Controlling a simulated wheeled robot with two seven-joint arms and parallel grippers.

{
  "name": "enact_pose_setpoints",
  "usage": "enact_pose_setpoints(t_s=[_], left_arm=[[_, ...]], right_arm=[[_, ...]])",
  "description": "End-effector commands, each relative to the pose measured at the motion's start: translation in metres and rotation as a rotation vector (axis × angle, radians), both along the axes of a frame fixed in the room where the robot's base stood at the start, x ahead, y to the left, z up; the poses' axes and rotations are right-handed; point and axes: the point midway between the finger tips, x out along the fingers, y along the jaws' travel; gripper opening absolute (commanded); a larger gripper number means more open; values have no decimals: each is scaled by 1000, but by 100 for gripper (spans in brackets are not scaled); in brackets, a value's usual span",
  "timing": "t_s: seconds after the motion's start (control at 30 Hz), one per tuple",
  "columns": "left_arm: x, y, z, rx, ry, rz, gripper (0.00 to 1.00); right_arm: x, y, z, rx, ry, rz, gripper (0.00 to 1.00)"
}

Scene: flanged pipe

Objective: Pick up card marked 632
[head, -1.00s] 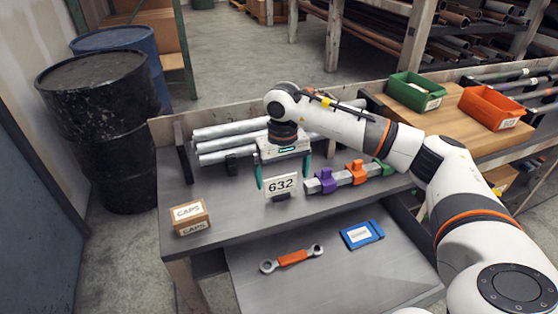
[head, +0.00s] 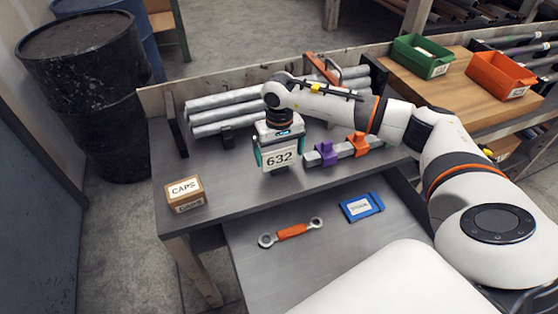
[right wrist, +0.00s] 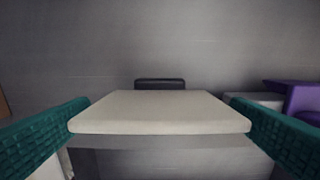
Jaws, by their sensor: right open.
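The white card marked 632 (head: 279,159) stands upright on the grey workbench (head: 225,205), in front of the pipes. My right gripper (head: 279,150) points down at the card. Its teal fingers are at the card's left and right sides. In the right wrist view the card's top edge (right wrist: 160,110) lies between the two open fingers, with narrow gaps at both ends. A small dark piece (right wrist: 160,84) shows behind the card. My left gripper is not in view.
Purple (head: 327,154) and orange (head: 358,144) clamps on a bar stand right of the card. A CAPS box (head: 185,194) is at the left. Grey pipes (head: 220,116) lie behind. A wrench (head: 291,231) and blue case (head: 361,207) lie on the lower shelf.

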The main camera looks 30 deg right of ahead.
Motion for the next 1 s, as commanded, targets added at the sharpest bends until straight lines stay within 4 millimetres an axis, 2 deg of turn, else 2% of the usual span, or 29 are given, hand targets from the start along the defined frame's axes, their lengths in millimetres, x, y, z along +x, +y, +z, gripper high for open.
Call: enact_pose_setpoints(t_s=[0.2,0.5,0.7,1.0], left_arm=[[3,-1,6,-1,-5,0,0],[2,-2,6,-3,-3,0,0],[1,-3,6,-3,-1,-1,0],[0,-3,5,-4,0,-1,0]], right_arm=[[1,0,-31,2,3,0,100],[1,1,-36,2,0,1,100],[1,0,-36,2,0,1,68],[2,0,-30,1,-3,1,68]])
